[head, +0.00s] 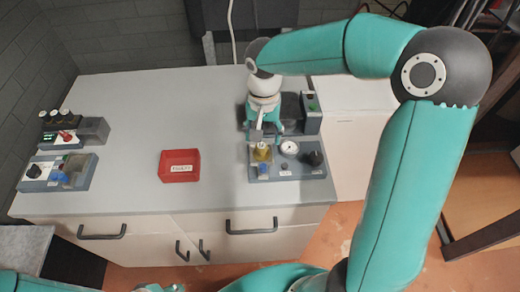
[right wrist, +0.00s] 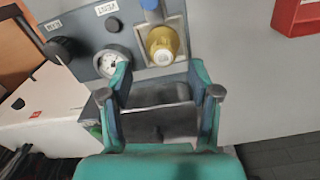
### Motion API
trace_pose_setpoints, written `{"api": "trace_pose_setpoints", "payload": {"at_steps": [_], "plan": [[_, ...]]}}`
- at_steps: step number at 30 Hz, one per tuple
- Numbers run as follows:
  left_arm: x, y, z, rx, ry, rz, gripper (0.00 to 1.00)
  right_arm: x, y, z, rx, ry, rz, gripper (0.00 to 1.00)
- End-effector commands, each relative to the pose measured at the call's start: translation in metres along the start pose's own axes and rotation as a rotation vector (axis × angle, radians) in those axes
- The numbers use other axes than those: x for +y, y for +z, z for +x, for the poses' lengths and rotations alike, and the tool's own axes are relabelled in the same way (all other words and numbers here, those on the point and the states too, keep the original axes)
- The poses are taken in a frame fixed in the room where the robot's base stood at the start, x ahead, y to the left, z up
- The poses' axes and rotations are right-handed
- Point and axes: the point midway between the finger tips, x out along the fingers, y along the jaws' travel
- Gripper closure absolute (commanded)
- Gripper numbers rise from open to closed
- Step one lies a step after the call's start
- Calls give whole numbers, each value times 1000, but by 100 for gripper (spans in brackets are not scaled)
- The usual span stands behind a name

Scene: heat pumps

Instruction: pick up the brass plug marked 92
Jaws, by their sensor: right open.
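The brass plug (head: 262,152) sits upright in the grey panel (head: 300,170) at the right of the counter. In the right wrist view the brass plug (right wrist: 163,46) shows its round end inside a pale square frame; its marking is too small to read. My right gripper (head: 264,131) is open and empty, just behind and above the plug. In the right wrist view the fingers (right wrist: 160,82) stand apart, with the plug beyond their tips and not between them. A small part of what seems my left gripper (head: 160,288) shows at the bottom edge.
The panel also bears a round gauge (head: 289,147), a black knob (head: 313,158) and a blue part (head: 263,169) close to the plug. A red labelled tray (head: 180,165) stands mid-counter. Two more device panels sit at the left.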

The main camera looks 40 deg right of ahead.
Motion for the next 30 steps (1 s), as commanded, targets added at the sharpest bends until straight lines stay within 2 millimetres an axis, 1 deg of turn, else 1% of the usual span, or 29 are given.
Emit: {"api": "trace_pose_setpoints", "payload": {"at_steps": [4,8,9,12,15,21,29,30], "plan": [[2,0,-4,0,0,0,60,-1,0,11,-4,3,0,38],[4,0,-11,0,0,0,60,-4,1,29,-6,5,0,38],[4,0,-11,0,0,0,60,-4,1,36,-5,3,0,38],[4,0,-12,0,0,0,60,-4,0,47,-3,2,1,38],[4,0,-12,0,0,0,60,-4,0,52,-2,0,1,38],[4,0,-12,0,0,0,60,-4,0,52,-1,0,1,38],[4,0,-12,0,0,0,60,-4,0,52,-1,-1,1,81],[4,0,-12,0,0,0,60,-4,0,52,-1,-1,1,88]]}}
